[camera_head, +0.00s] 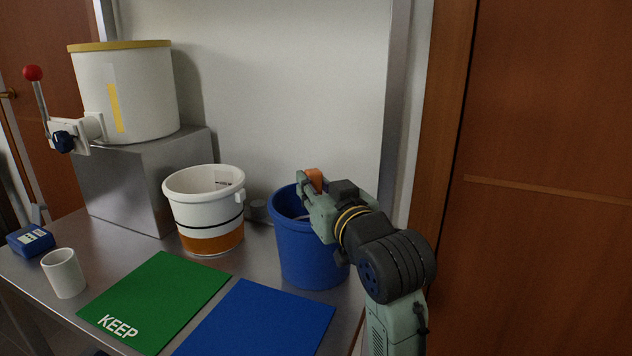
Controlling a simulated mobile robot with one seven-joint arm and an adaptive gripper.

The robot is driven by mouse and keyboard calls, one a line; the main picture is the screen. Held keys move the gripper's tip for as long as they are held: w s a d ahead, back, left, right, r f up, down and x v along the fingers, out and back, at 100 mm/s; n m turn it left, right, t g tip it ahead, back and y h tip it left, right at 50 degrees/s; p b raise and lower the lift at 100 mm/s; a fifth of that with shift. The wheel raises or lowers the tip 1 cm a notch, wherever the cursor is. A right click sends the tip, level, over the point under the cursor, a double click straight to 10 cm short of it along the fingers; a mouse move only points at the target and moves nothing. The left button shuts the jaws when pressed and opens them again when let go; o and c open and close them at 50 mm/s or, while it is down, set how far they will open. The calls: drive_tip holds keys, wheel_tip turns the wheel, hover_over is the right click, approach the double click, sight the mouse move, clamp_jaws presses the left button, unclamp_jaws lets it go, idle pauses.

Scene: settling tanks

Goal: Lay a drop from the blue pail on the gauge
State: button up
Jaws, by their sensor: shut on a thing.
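The blue pail (305,262) stands upright at the right end of the steel table. My gripper (312,190) is over the pail's mouth, shut on an orange-topped thing (314,177). The lower part of that thing is hidden by the pail and my gripper, so I cannot tell whether it touches any liquid. The pail's contents are mostly hidden. A small blue device with a pale label or display (30,241), which looks like the gauge, sits at the table's far left, well apart from my gripper.
A white pail with an orange base (208,213) stands left of the blue pail. A white cup (63,272), a green KEEP mat (158,298) and a blue mat (262,318) lie nearer. A large tank with a red-knobbed lever (140,95) stands on a steel block (125,185).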

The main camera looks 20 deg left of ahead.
sight(316, 172)
drive_tip(key=shift+s+d+r+p, duration=0.1)
drive_tip(key=shift+d+r+p, duration=0.05)
drive_tip(key=shift+r+p, duration=2.15)
wheel_tip(316, 172, up, 9)
drive_tip(key=p, duration=0.6)
